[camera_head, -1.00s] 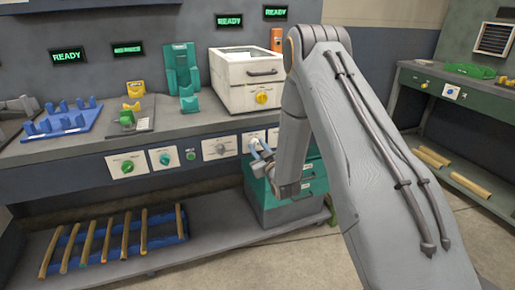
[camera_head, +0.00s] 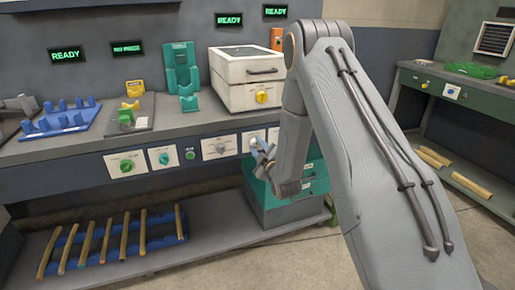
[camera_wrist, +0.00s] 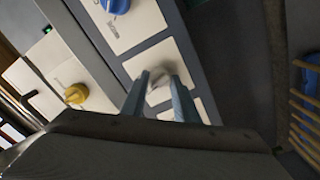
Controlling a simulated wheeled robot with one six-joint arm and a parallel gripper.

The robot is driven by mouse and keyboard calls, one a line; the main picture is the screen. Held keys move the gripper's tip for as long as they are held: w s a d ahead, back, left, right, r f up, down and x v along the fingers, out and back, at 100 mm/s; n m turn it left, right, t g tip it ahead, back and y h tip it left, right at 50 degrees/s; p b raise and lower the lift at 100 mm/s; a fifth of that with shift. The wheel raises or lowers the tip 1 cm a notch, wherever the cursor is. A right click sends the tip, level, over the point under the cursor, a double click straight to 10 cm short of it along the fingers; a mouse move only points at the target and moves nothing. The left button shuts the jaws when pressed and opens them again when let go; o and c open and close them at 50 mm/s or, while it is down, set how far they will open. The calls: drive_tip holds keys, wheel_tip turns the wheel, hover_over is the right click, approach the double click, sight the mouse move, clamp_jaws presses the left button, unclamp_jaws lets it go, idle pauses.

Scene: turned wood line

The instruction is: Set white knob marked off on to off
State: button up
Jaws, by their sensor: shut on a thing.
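In the wrist view the white knob (camera_wrist: 158,90) sits on a pale plate (camera_wrist: 150,58) on the bench front. The two blue-grey fingers of my gripper (camera_wrist: 158,84) lie on either side of it, and my gripper is shut on it. The knob is blurred, and its pointer and marks cannot be read. In the head view my gripper (camera_head: 261,152) is at the bench front panel and appears tilted, with the knob mostly hidden behind the fingers.
A blue knob (camera_wrist: 115,5) is on the neighbouring plate. A white box (camera_head: 230,92) with a yellow knob (camera_head: 262,96) stands above. Other knobs, green (camera_head: 127,166), teal (camera_head: 164,158) and grey (camera_head: 221,148), line the panel to the left. A teal drawer cabinet (camera_head: 270,205) stands below.

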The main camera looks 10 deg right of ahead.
drive_tip(key=shift+n, duration=0.7)
drive_tip(key=o, duration=1.1)
drive_tip(key=shift+c, duration=0.2)
drive_tip(key=shift+s, duration=0.1)
drive_tip(key=s, duration=0.7)
drive_tip(key=shift+s+d+b, duration=0.3)
drive_tip(key=shift+s+d, duration=0.05)
drive_tip(key=shift+d, duration=0.05)
